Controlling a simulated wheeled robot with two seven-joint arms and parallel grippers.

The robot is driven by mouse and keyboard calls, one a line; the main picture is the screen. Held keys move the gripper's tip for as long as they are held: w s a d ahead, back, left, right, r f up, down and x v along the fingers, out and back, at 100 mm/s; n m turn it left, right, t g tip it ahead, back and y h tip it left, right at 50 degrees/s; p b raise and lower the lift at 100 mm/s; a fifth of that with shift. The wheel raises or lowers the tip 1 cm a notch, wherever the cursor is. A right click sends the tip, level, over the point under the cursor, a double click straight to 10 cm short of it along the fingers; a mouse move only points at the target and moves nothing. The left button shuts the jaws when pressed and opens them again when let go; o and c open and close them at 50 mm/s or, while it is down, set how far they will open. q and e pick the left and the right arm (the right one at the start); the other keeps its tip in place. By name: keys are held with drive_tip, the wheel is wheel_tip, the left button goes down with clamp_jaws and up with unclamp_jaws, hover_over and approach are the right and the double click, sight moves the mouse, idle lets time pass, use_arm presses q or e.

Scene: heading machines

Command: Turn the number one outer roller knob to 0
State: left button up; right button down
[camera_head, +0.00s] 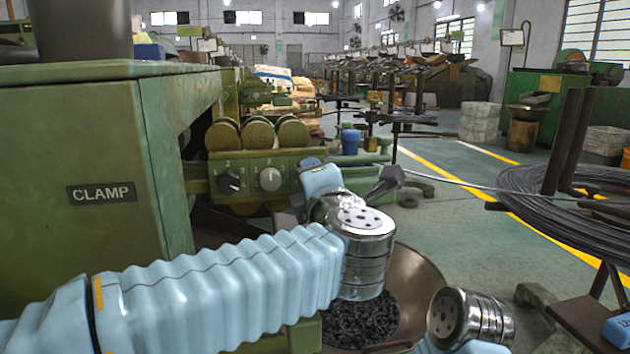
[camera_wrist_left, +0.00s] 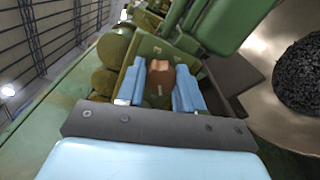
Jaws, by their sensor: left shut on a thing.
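My left gripper (camera_wrist_left: 159,76) is shut on a brown knob (camera_wrist_left: 160,80) in the left wrist view. One light-blue finger lies on each side of it. The knob sits on the green panel (camera_wrist_left: 146,50), and its dial marks are too small to read surely. In the head view my left arm reaches in from the left to this panel (camera_head: 213,167); its fingers and the held knob are hidden there. A black knob (camera_head: 229,181) and a grey round knob (camera_head: 270,179) show on the panel left of my wrist. My right gripper's fingers do not show.
Round rollers (camera_head: 258,133) stand above the panel. A green machine housing marked CLAMP (camera_head: 75,180) fills the left. A wide metal bowl (camera_head: 420,270) with dark pieces (camera_head: 362,318) lies below my left wrist. A wire coil (camera_head: 570,200) stands at right; the green floor (camera_head: 450,230) between is mostly free.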

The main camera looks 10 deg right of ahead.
use_arm(q)
drive_tip(key=shift+f, duration=0.1)
drive_tip(key=o, duration=1)
drive_tip(key=s+p, duration=0.1)
drive_tip(key=s, duration=1.2)
drive_tip(key=shift+s, duration=0.4)
